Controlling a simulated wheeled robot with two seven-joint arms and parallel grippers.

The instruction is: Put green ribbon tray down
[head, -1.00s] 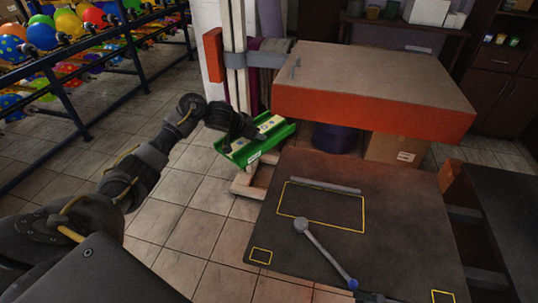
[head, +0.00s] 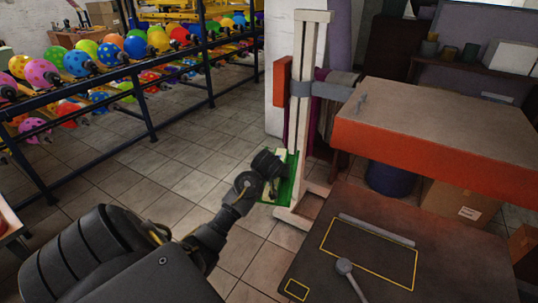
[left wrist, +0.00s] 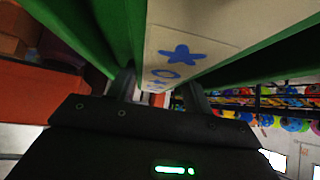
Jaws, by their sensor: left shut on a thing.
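The green ribbon tray (head: 290,178) is held in the air by my left gripper (head: 272,172), in front of the pale wooden post stand. In the left wrist view the tray's green walls (left wrist: 235,62) run along both sides of a pale ribbon (left wrist: 185,40) with blue star prints. My left gripper (left wrist: 158,90) is shut on the tray; its fingertips are partly hidden against it. In the head view my gripper and wrist cover part of the tray. My right gripper is not in view.
A dark work table (head: 440,268) with yellow-outlined areas is at the lower right, below an orange-sided press (head: 430,140). The wooden post stand (head: 300,120) rises beside the tray. Balloon racks (head: 130,130) are at the left. Tiled floor (head: 180,175) between is clear.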

